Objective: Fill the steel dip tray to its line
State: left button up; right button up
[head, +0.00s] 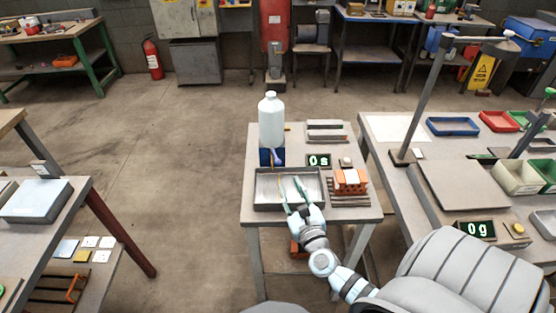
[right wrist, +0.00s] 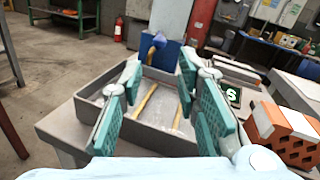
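The steel dip tray (head: 270,207) lies on the small table, a shallow grey box with low walls. It also shows in the right wrist view (right wrist: 150,133), where two yellowish strips lie along its inside; I cannot tell any liquid in it. A large pale bottle (head: 271,122) stands upright behind the tray on a blue stand (head: 265,157). A small blue spout or tap (head: 279,160) is at the stand's front, above the tray's back edge. My right gripper (head: 291,187) is open and empty over the tray, its teal fingers spread. My left gripper is out of view.
Right of the tray, an orange hollow brick (head: 350,181) sits on dark slats. A timer (head: 318,160) reads 0 s, with a button (head: 346,161) beside it. The right bench holds a scale (head: 475,229) reading 0 g. Floor left of the table is clear.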

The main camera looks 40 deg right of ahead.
aim_at(277, 159)
jog(key=b+x, duration=0.1)
jog(key=x, duration=1.1)
jog(key=shift+w+f, duration=0.1)
jog(key=shift+w+d+b, duration=0.1)
jog(key=shift+w+b, duration=0.2)
grip_shut()
